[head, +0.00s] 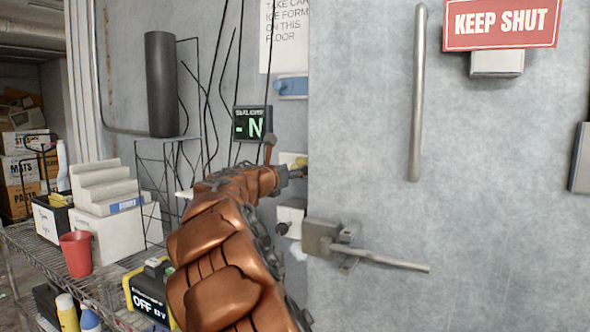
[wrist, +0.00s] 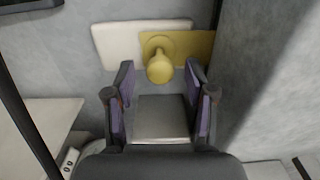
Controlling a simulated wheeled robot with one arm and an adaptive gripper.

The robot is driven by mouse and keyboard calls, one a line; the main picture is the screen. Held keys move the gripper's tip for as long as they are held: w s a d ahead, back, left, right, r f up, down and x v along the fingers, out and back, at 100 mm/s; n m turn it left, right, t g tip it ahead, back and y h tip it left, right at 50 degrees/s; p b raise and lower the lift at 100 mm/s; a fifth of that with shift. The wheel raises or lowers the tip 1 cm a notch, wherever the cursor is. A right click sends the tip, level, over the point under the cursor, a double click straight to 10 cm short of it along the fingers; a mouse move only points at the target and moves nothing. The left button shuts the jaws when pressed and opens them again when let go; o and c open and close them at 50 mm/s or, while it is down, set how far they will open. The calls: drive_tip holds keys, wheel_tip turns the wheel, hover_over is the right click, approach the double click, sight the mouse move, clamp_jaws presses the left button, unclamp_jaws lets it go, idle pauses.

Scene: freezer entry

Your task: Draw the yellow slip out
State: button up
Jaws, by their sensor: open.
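The yellow slip (wrist: 198,46) shows in the wrist view as a flat yellow strip. A round yellow knob (wrist: 159,68) stands out in front of its left end. A pale plate (wrist: 122,42) lies on the wall to its left. My gripper (wrist: 159,74) is open, with one purple-padded finger on each side of the knob and a visible gap on both sides.
A pale box (wrist: 162,118) sits on the wall below the knob. The grey door (head: 500,190) with its lever handle (head: 385,259) is close on the right. A wire shelf holds a red cup (head: 76,254), white boxes and bottles at left. A green-lit display (head: 252,124) hangs above.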

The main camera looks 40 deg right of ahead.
drive_tip(key=shift+x, duration=1.15)
clamp_jaws()
